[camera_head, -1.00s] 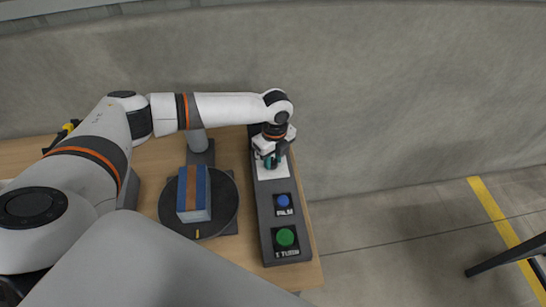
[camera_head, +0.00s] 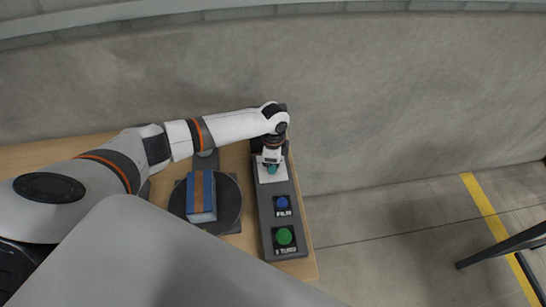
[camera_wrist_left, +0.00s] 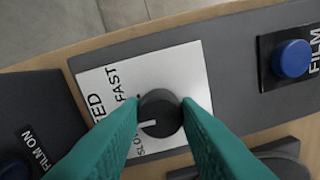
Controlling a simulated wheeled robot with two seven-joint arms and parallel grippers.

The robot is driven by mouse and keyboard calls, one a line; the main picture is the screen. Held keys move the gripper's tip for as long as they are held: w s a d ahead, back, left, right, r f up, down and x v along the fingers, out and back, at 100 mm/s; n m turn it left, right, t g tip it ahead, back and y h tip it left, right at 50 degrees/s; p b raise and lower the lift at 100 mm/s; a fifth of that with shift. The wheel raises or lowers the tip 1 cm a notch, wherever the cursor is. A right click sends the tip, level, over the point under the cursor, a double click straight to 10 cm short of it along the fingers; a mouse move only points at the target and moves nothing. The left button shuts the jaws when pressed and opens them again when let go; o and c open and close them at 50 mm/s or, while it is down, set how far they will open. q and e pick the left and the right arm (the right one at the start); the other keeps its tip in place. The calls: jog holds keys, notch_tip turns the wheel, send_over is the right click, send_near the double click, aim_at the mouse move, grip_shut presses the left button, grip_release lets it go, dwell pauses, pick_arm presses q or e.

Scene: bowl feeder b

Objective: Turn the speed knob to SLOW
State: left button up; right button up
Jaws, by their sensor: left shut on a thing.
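The speed knob (camera_wrist_left: 160,112) is a round dark knob with a white pointer line, on a white label plate (camera_wrist_left: 104,76) in the left wrist view. The pointer line lies toward the lower left, near the partly hidden SLOW lettering; FAST reads above it. My left gripper (camera_wrist_left: 160,108) has teal fingers, shut on the knob from both sides. In the head view my left gripper (camera_head: 271,169) is over the white plate (camera_head: 277,178) at the far part of the grey control panel (camera_head: 265,213), hiding the knob. My right gripper is out of view.
The panel also has a blue button (camera_head: 283,202) and a green button (camera_head: 284,236). Left of it, a blue box with an orange-brown band (camera_head: 201,195) stands on a dark round turntable (camera_head: 232,217).

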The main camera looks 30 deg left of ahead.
pick_arm(q)
jog(key=n+p, duration=0.2)
jog(key=n, duration=0.1)
jog(key=n+p, duration=0.1)
jog(key=shift+r+n, duration=0.25)
jog(key=shift+n, duration=0.05)
jog(key=n+p, duration=0.2)
jog(key=n, duration=0.2)
jog(key=shift+w+a+f, duration=0.1)
jog(key=shift+n+p, duration=0.3)
jog(key=shift+p, duration=0.05)
jog(key=o, duration=1)
jog(key=shift+f, duration=0.1)
jog(key=shift+c, duration=0.2)
notch_tip(320, 180, up, 12)
jog(key=b, duration=0.2)
jog(key=shift+a, duration=0.3)
